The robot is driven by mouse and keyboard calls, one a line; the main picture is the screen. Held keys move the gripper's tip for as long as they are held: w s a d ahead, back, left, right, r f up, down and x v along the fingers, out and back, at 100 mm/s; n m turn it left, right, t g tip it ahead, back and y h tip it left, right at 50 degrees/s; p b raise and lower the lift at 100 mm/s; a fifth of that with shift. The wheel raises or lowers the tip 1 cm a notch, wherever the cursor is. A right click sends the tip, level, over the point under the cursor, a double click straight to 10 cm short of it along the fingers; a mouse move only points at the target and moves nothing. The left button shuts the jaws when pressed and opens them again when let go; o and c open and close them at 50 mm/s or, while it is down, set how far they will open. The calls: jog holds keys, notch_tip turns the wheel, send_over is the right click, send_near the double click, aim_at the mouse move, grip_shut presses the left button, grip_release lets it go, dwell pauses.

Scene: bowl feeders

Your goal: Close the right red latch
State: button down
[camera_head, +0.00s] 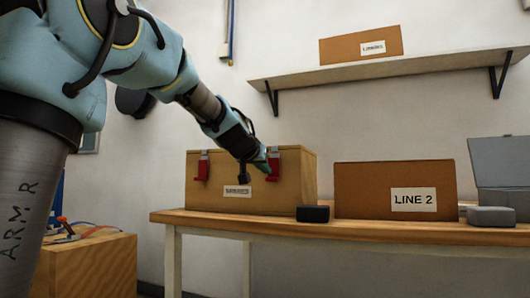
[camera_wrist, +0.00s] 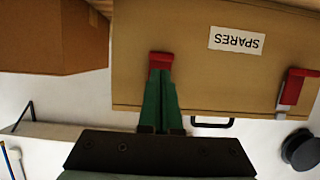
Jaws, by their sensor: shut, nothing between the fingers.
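A wooden box (camera_head: 218,202) with a SPARES label stands on the table, its lid down. The right red latch (camera_head: 275,163) is on its front, partly hidden by my gripper. The left red latch (camera_head: 202,168) hangs against the front. The wrist view shows the scene upside down, with the right latch (camera_wrist: 161,59) at my fingertips and the left latch (camera_wrist: 293,90) at the right. My gripper (camera_head: 267,168), with green fingers (camera_wrist: 160,82), is shut and empty. Its tips overlap the right latch's red part; I cannot tell whether they touch it or whether it is fastened.
A LINE 2 cardboard box (camera_head: 365,190) stands right of the wooden box. A small black block (camera_head: 313,214) lies at the table's front edge (camera_head: 340,230). A grey case (camera_head: 500,165) and a grey block (camera_head: 491,216) are farther right. A shelf (camera_head: 390,67) is above.

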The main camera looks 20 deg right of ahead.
jog(key=shift+r, duration=0.15)
jog(key=shift+r+p, duration=0.65)
